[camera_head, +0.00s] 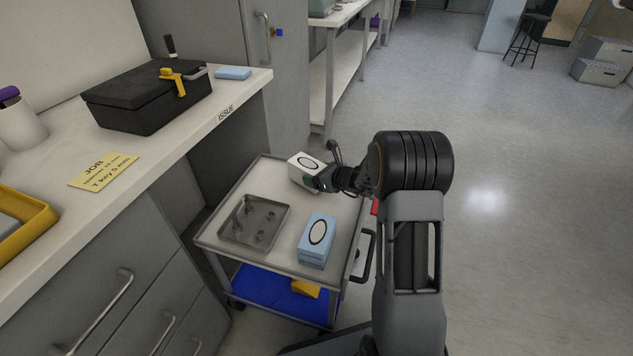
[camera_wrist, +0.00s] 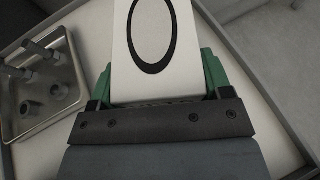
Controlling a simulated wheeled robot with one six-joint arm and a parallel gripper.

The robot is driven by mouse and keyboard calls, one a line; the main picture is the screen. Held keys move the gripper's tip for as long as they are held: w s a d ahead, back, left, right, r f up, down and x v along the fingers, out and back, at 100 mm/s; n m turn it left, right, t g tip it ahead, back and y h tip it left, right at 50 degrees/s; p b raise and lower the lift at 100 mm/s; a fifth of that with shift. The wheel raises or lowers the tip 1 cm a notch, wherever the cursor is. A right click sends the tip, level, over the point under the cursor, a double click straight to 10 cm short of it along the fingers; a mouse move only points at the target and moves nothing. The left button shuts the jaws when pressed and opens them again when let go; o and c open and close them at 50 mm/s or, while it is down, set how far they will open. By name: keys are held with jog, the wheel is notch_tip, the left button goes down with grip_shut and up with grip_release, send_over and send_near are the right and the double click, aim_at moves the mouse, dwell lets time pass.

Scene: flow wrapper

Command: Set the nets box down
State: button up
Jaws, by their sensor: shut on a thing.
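The nets box, white with a black oval on top (camera_head: 304,162), is at the far right corner area of the cart top (camera_head: 285,172). My gripper (camera_head: 316,180) is shut on the white box from its near right side. In the wrist view the box (camera_wrist: 128,55) sits between the green finger pads of my gripper (camera_wrist: 158,80), its oval face toward the camera. I cannot tell whether the underside of the box touches the cart top.
A metal tray (camera_head: 226,236) with several small parts lies on the cart, also in the wrist view (camera_wrist: 80,88). A light blue box with an oval (camera_head: 316,242) stands near the cart's front. The counter (camera_head: 190,133) at left holds a black case (camera_head: 150,100).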

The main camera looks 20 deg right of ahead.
jog(key=shift+f, duration=0.8)
jog(key=shift+f+b, duration=0.2)
jog(key=shift+b, duration=0.2)
jog(key=o, duration=1)
jog(key=shift+c, duration=0.2)
